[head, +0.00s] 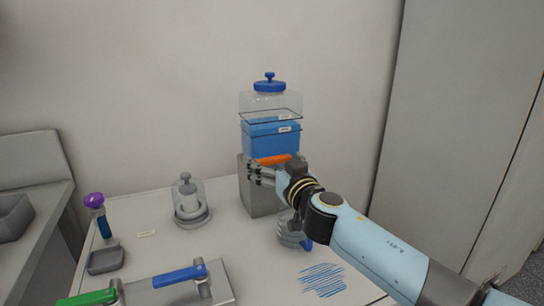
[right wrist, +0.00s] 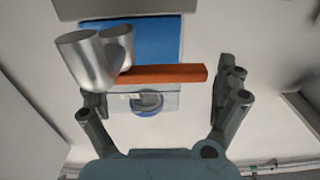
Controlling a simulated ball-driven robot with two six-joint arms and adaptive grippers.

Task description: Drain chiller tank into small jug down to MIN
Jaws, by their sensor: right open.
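The chiller tank (head: 270,143) is a clear box with a blue lid (head: 269,86), blue liquid in its lower part and two small labels too small to read. It stands on a grey block (head: 258,206). An orange lever (head: 274,160) is at its lower front; in the right wrist view the lever (right wrist: 165,75) lies between my fingers beside a metal spout (right wrist: 90,62). My right gripper (right wrist: 160,90) is open around the lever, contact unclear. A clear jug (head: 290,238) with a blue part stands below, partly hidden by my arm. My left gripper is out of view.
On the table, a glass dome on a grey base (head: 189,203) stands left of the tank. A purple-topped vial (head: 95,203), a small grey tray (head: 106,260), and blue (head: 180,275) and green (head: 88,298) handles lie further left. Blue scribbles (head: 322,280) mark the table. A tall cabinet (head: 465,130) is at right.

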